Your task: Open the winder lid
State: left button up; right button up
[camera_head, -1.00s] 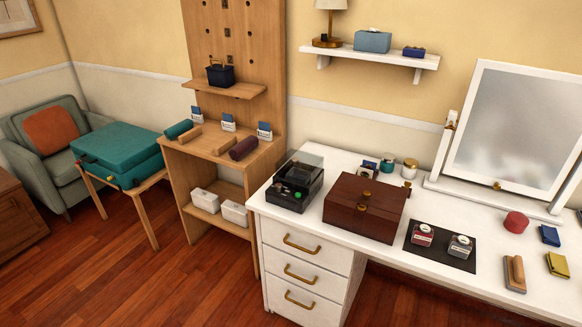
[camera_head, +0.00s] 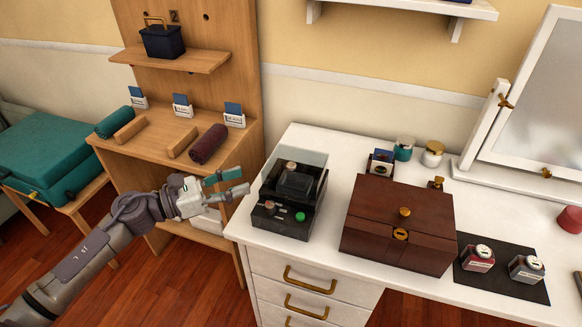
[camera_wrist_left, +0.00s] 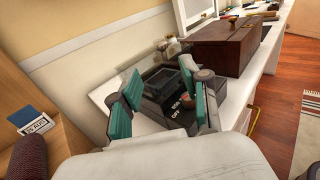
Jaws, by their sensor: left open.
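The watch winder (camera_head: 289,197) is a black box with a clear, smoky lid, standing at the left end of the white dresser. My right gripper is not in view.
A brown wooden box (camera_head: 385,238) stands right of the winder. Small jars (camera_head: 433,153) are behind it, and a dark mat (camera_head: 503,278) with two bottles lies further right. The wooden shelf unit (camera_head: 190,55) with rolls and cards stands to the left.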

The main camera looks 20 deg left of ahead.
aim_at(291, 164)
pick_arm(q)
jog(key=p+x, duration=0.3)
jog(key=x, duration=0.9)
jog(key=shift+w+d+r, duration=0.15)
jog(key=shift+w+d, duration=0.1)
jog(key=shift+d, duration=0.1)
jog(key=shift+w+d, duration=0.2)
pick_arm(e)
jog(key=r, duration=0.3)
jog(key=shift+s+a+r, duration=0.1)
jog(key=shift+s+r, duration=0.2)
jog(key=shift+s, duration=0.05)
pick_arm(q)
jog(key=shift+c, duration=0.3)
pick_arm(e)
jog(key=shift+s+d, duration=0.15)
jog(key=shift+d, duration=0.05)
pick_arm(q)
grip_shut()
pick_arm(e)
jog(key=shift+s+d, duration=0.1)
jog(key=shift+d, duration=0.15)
